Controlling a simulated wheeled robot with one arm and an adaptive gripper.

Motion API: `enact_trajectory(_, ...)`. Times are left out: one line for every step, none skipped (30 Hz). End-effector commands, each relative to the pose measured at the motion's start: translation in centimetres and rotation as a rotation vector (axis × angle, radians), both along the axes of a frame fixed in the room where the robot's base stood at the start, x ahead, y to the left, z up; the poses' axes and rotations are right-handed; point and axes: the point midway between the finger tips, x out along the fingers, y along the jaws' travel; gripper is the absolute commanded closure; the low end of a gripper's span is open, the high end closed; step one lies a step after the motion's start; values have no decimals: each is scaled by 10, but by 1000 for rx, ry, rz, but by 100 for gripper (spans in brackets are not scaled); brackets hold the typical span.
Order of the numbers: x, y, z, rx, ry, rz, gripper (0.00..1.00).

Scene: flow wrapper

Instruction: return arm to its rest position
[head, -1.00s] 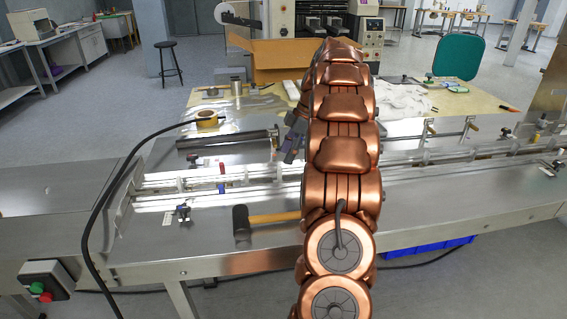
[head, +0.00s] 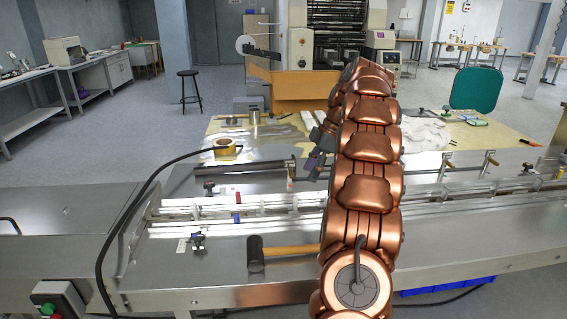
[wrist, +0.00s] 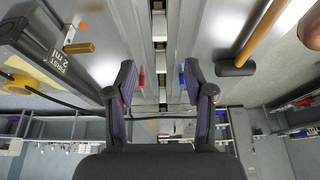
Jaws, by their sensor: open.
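My copper arm rises on the right of centre in the head view and leans over the steel wrapper bed (head: 200,272). My gripper (head: 317,152) shows at its left side, partly hidden behind the arm links, above the machine bed. In the wrist view my gripper (wrist: 160,92) has its two dark fingers spread well apart. Nothing is between the fingers; the conveyor channel (wrist: 159,40) shows in the gap behind them.
A black-headed mallet (head: 257,255) with a wooden handle lies on the bed left of my arm; it also shows in the wrist view (wrist: 237,68). A tape roll (head: 224,147) and a cardboard box (head: 290,90) are behind. A black cable (head: 105,245) arches at left.

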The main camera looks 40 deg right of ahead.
Motion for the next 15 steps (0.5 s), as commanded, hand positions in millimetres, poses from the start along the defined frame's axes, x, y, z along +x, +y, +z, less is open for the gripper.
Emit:
enact_trajectory(0,0,0,0,0,0,47)
enact_trajectory(0,0,0,0,0,0,47)
enact_trajectory(0,0,0,0,0,0,47)
enact_trajectory(0,0,0,0,0,0,47)
enact_trajectory(0,0,0,0,0,0,47)
enact_trajectory(0,0,0,0,0,0,47)
enact_trajectory(0,1,0,1,1,-1,47)
enact_trajectory(1,2,1,0,2,-1,47)
enact_trajectory(2,5,2,2,6,-5,47)
enact_trajectory(3,9,3,4,10,-9,47)
enact_trajectory(4,14,5,5,16,-14,47)
enact_trajectory(6,23,8,10,26,-26,47)
enact_trajectory(7,30,11,14,37,-36,47)
enact_trajectory(9,40,14,16,48,-47,47)
enact_trajectory(11,53,17,20,65,-65,47)
